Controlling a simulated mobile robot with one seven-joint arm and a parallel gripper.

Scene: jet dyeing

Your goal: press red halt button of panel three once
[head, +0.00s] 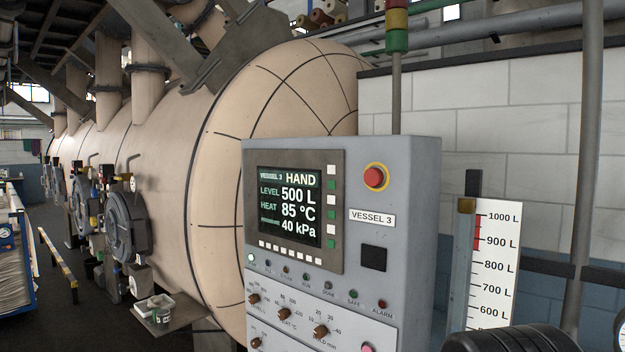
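The grey control panel (424,200) stands in the middle of the head view, angled to the left. A white plate (372,217) on it reads "VESSEL 3". The red mushroom button (374,177) sits on a yellow ring at the panel's upper right, above that plate. Nothing covers it. The screen (290,206) shows VESSEL 3, HAND, 500 L, 85 °C and 40 kPa. My gripper is not in view, and nothing is seen touching the button.
Below the screen are a row of small lamps, several knobs (320,331) and a pink button (367,348). A signal tower (397,28) rises behind the panel. A level scale (494,260) stands right. A large beige vessel (160,165) fills the left. A black ribbed object (497,339) is low right.

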